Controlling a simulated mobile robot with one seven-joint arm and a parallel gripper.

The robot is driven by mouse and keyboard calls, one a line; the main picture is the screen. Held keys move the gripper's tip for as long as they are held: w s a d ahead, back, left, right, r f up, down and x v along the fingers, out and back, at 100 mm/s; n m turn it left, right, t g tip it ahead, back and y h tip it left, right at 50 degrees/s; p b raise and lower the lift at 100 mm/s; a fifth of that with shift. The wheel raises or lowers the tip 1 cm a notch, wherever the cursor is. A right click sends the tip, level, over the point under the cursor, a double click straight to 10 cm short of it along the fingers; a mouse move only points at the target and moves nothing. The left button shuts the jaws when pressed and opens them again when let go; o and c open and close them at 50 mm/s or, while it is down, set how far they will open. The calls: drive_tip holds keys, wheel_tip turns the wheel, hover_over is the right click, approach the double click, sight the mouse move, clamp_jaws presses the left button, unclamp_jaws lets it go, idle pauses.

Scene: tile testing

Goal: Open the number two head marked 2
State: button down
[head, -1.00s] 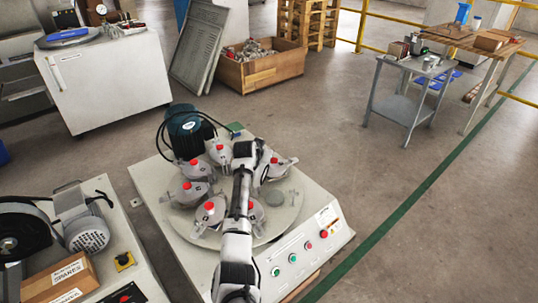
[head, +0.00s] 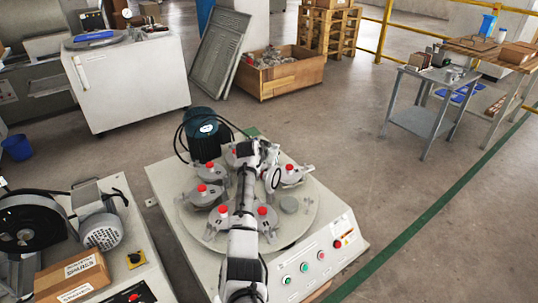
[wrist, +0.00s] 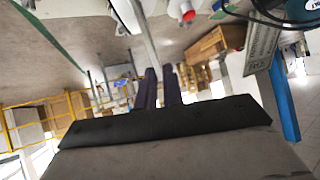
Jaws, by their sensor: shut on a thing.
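The tile-testing machine carries a round turntable (head: 300,225) with several grey heads topped by red knobs. They include heads at the left (head: 203,188), front left (head: 223,211), front (head: 263,211) and right (head: 289,170). I cannot read their numbers, so I cannot tell which is marked 2. My arm reaches over the turntable and hides its middle and part of the far side. In the wrist view my gripper (wrist: 158,88) has its two dark fingers close together at the end of a thin grey bar (wrist: 149,42). A red-tipped head part (wrist: 188,14) is close by.
Control buttons (head: 304,267) line the machine's front panel. A blue-green motor (head: 203,127) stands behind the turntable. Another machine with a cardboard box (head: 75,277) is at the left. The floor to the right is clear up to a grey metal table (head: 420,120).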

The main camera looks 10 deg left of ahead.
drive_tip(key=shift+a, duration=0.1)
drive_tip(key=c, duration=1.6)
unclamp_jaws()
drive_tip(key=p+v, duration=0.1)
drive_tip(key=v, duration=1.3)
drive_tip(key=shift+w, duration=0.1)
